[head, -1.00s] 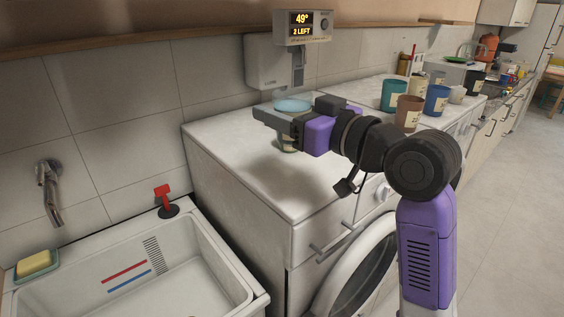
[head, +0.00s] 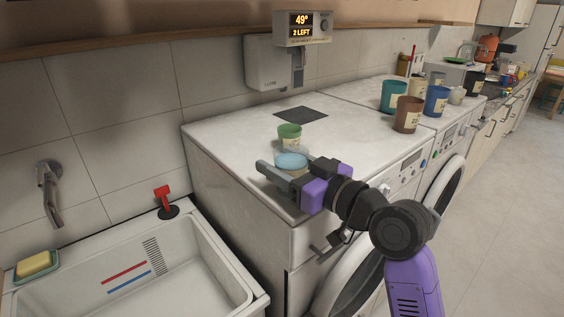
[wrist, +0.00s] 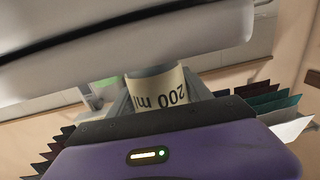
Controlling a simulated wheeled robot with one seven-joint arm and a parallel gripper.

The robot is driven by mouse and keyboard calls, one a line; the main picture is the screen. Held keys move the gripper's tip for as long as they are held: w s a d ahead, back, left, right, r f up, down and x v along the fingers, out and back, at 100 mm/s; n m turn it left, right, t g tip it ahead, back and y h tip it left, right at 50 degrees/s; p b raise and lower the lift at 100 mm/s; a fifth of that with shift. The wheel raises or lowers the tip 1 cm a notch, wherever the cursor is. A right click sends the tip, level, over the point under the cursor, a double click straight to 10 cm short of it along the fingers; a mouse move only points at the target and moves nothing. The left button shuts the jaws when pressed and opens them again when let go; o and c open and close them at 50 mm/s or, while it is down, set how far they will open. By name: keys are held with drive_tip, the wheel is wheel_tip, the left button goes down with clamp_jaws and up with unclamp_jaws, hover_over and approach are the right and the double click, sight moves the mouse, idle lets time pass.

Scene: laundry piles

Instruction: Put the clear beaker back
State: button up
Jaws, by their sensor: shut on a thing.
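My gripper (head: 282,174) is shut on a pale, bluish see-through beaker (head: 291,160), above the front left part of the white machine top. In the wrist view the beaker (wrist: 158,88) sits between the fingers, with a cream label reading "200 ml" upside down. The fingers hide its lower part in the head view, so I cannot tell whether it touches the top. A green beaker (head: 289,134) with a pale label stands just behind it. A dark square patch (head: 301,114) lies bare on the machine top near the wall.
Teal (head: 394,96), brown (head: 408,114) and blue (head: 437,100) cups stand to the right on the machines. A dispenser (head: 270,64) hangs on the wall, with a display (head: 303,27) reading "49°" and "2 LEFT". A sink (head: 150,265) lies at the left front.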

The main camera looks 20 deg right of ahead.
drive_tip(key=o, duration=1.4)
drive_tip(key=shift+f, duration=0.1)
drive_tip(key=shift+c, duration=0.2)
drive_tip(key=shift+r, duration=0.2)
drive_tip(key=b+v, duration=0.2)
drive_tip(key=v, duration=1)
drive_tip(key=shift+f, duration=0.1)
